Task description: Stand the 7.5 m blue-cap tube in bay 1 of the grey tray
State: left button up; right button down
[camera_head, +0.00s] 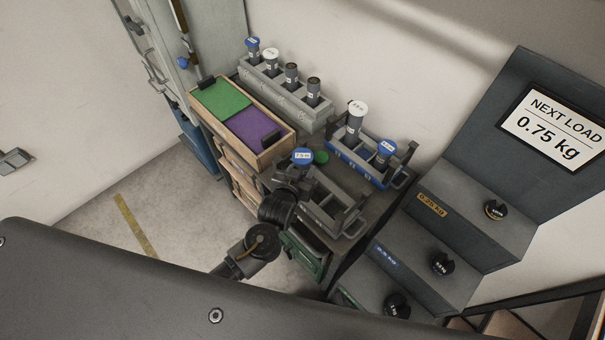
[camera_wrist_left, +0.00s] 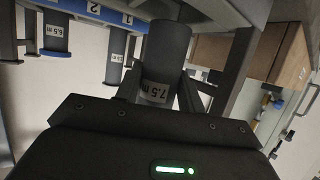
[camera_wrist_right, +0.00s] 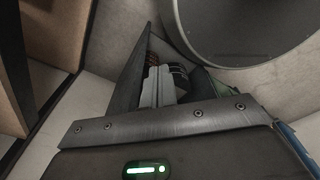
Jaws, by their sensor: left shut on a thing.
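The 7.5 m tube (camera_wrist_left: 168,52) is dark grey with a white label, and its blue cap (camera_head: 302,156) shows in the head view. My left gripper (camera_wrist_left: 160,88) is shut on the tube near its label; it also shows in the head view (camera_head: 293,178). The tube is at the left end of the grey tray (camera_head: 350,222), whose near bays look empty. My gripper hides the tray's left end and the tube's lower part, so I cannot tell if the tube is inside a bay. My right gripper (camera_wrist_right: 163,85) shows only in its wrist view; its jaw opening is unclear.
A blue tray (camera_head: 348,166) behind the grey one holds a white-capped tube and another blue-capped tube (camera_head: 386,150). A light grey rack (camera_head: 290,105) with several tubes stands at the back. A wooden box (camera_head: 262,158) with green and purple pads is left. Dark weight steps (camera_head: 460,220) stand right.

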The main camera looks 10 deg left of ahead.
aim_at(303, 175)
pick_arm(q)
jog(key=shift+w+d+f, duration=0.1)
jog(key=shift+w+f, duration=0.25)
jog(key=shift+f+p, duration=0.35)
jog(key=shift+f, duration=0.05)
notch_tip(303, 175, down, 2)
jog(key=shift+p, duration=0.3)
jog(key=shift+f, duration=0.2)
pick_arm(e)
jog(key=shift+s+d+r, duration=0.35)
jog(key=shift+s+r, duration=0.25)
jog(key=shift+r, duration=0.05)
pick_arm(q)
jog(key=shift+f, duration=0.15)
jog(key=o, duration=1.1)
pick_arm(e)
jog(key=shift+a+f, duration=0.1)
jog(key=shift+w+a, duration=0.1)
jog(key=shift+a, duration=0.05)
